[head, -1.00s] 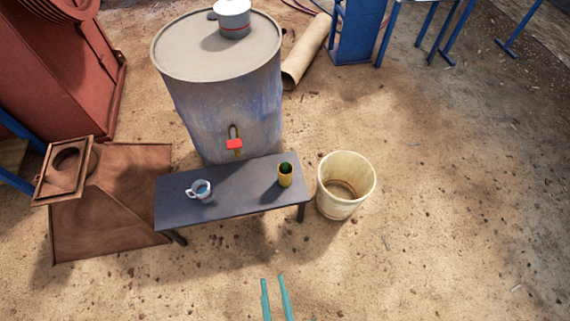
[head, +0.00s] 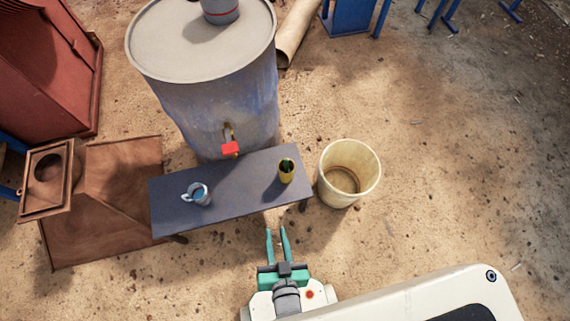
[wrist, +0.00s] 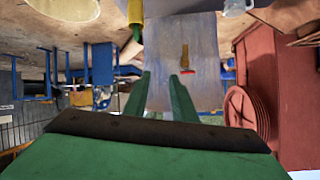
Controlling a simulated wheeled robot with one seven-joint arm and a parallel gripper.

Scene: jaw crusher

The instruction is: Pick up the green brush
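A small yellow cup (head: 286,174) stands upright on the right part of a dark low bench (head: 237,187). Something dark and greenish shows inside its mouth, too small to tell what. The cup also shows at the top edge of the wrist view (wrist: 135,12). My gripper (head: 276,231) has teal fingers that stand apart with nothing between them. It is just in front of the bench, below the cup in the head picture. In the wrist view, the open fingers (wrist: 158,88) point towards the barrel.
A blue-white mug (head: 197,195) stands on the bench's left part. A cream bucket (head: 347,190) stands right of the bench. A large barrel (head: 205,105) with a red-handled tap (head: 230,147) rises behind it. Rusty metal (head: 110,200) lies left. Sandy ground is open to the right.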

